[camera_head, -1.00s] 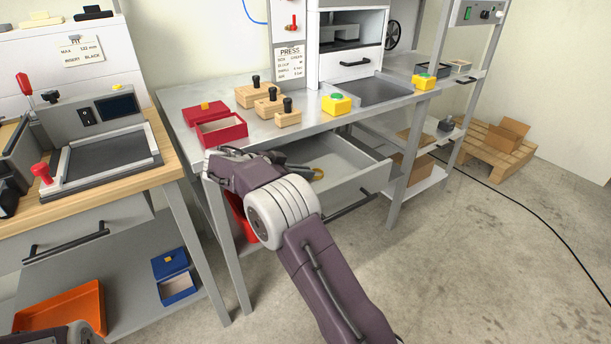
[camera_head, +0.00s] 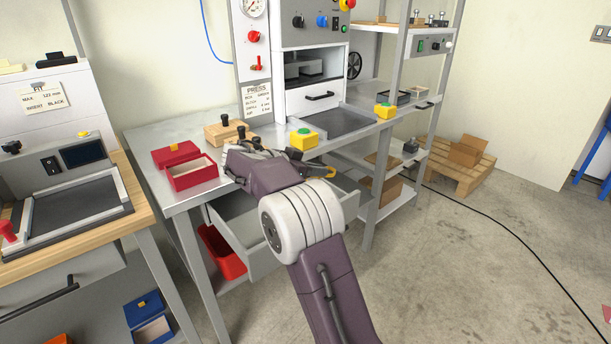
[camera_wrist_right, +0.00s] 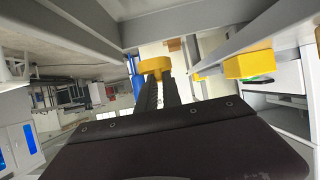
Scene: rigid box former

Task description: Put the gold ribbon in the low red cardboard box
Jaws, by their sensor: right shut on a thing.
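The gold ribbon (camera_head: 331,171) is a small yellow-gold roll at the tips of my right gripper (camera_head: 322,168). In the right wrist view the gold ribbon (camera_wrist_right: 155,66) sits at the ends of the dark fingers (camera_wrist_right: 162,88), which are shut on it. The gripper points right, near the table's front edge by the open drawer; its exact height is unclear. The low red cardboard box (camera_head: 192,175) stands open on the grey table, left of my right wrist. Its lid part (camera_head: 175,152) is behind it. My left gripper is out of view.
Wooden blocks with black knobs (camera_head: 222,131) and a yellow button box (camera_head: 302,139) stand behind my wrist. The grey drawer (camera_head: 265,258) is pulled out below. A red bin (camera_head: 220,252) is under the table. A blue box (camera_head: 148,318) is on the lower left shelf.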

